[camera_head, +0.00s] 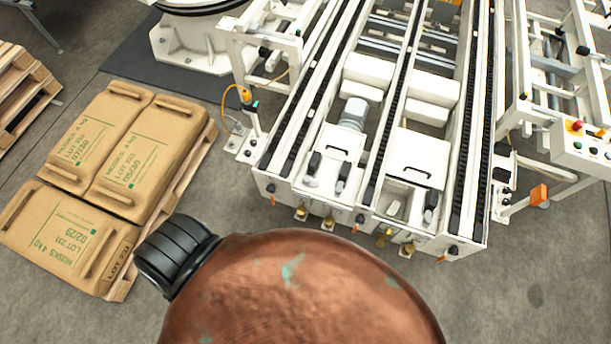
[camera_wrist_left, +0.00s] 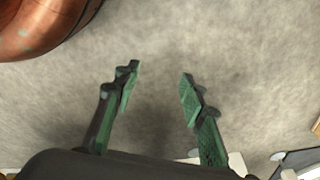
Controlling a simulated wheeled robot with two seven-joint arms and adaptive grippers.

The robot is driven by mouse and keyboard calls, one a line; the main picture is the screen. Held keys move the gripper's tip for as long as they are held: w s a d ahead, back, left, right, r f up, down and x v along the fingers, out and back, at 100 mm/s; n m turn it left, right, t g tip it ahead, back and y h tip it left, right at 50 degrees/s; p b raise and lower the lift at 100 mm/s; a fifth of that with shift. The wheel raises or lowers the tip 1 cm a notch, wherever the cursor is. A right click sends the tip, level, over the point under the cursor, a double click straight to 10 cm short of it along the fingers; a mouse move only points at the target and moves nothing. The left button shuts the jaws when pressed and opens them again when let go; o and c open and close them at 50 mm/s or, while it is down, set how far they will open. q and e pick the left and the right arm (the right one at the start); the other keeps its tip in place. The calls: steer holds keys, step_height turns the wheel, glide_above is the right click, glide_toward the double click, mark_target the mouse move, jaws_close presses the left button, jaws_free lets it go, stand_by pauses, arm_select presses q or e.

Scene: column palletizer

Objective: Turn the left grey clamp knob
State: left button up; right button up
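No part in the head view can be told for sure as the left grey clamp knob. Small dark grey handle-like parts stand on the white conveyor frame (camera_head: 262,187): one at the left (camera_head: 314,163), one beside it (camera_head: 342,178), and one farther right (camera_head: 430,209). They are too small to tell which is a clamp knob. My left gripper (camera_wrist_left: 158,84) shows in the left wrist view with its two green-padded fingers wide apart. Nothing is between them but grey floor beyond. Neither gripper shows in the head view.
Brown sacks (camera_head: 132,153) lie on a wooden pallet (camera_head: 196,163) at the left; more pallets (camera_head: 22,88) stand behind. A control box (camera_head: 585,146) with coloured buttons is at the right. Bare concrete floor (camera_head: 540,260) lies in front of the conveyor at the right.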

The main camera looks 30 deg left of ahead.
arm_select(q)
steer(key=w+d+r+m+h, duration=0.1)
steer(key=w+d+r, duration=0.1)
steer(key=w+r, duration=0.35)
steer(key=w+d+r+m+t, duration=0.1)
steer(key=w+d+r, duration=0.25)
steer(key=w, duration=0.25)
steer(key=w+d+r+m+h, duration=0.1)
steer(key=w+d+r, duration=0.1)
steer(key=w+r, duration=0.4)
steer(key=w+d+r+m, duration=0.2)
steer(key=w+d+r, duration=0.25)
steer(key=r, duration=0.45)
step_height(320, 180, up, 8)
steer(key=m+g+y, duration=0.2)
steer(key=m+g, duration=0.1)
steer(key=m, duration=0.4)
glide_above(307, 179)
steer(key=shift+w+d+r, duration=0.1)
steer(key=shift+r, duration=0.05)
step_height(307, 179, down, 7)
steer(key=shift+r+b, duration=0.1)
steer(key=shift+b, duration=0.85)
steer(key=shift+f, duration=0.35)
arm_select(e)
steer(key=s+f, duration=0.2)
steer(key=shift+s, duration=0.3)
